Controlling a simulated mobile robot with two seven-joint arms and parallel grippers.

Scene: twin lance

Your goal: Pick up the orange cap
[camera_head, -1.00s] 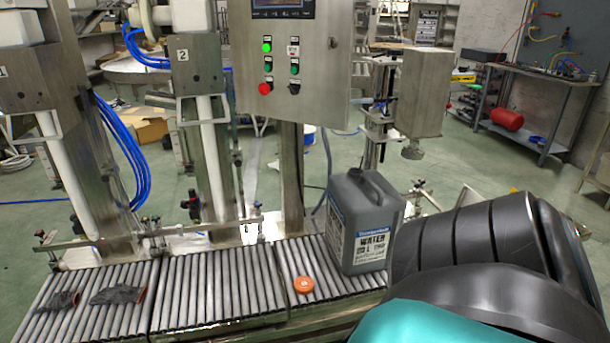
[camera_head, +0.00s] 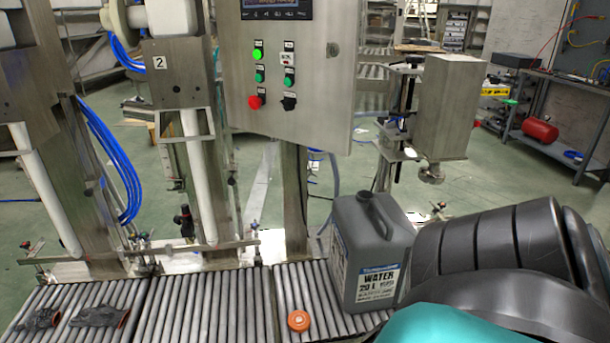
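The orange cap (camera_head: 299,320) is a small round disc lying flat on the grey roller conveyor (camera_head: 215,300), near the bottom middle of the head view. It is in front of and to the left of the grey water canister (camera_head: 368,250), apart from it. The canister stands upright on the rollers with a white label and an open handle. Part of my own dark and teal arm fills the lower right and covers the canister's right edge. Neither gripper shows in the head view.
Dark gloves (camera_head: 100,316) lie on the rollers at the left. A steel control box (camera_head: 283,70) hangs above the conveyor, with two filling columns to its left. A steel capping unit (camera_head: 447,105) stands behind the canister.

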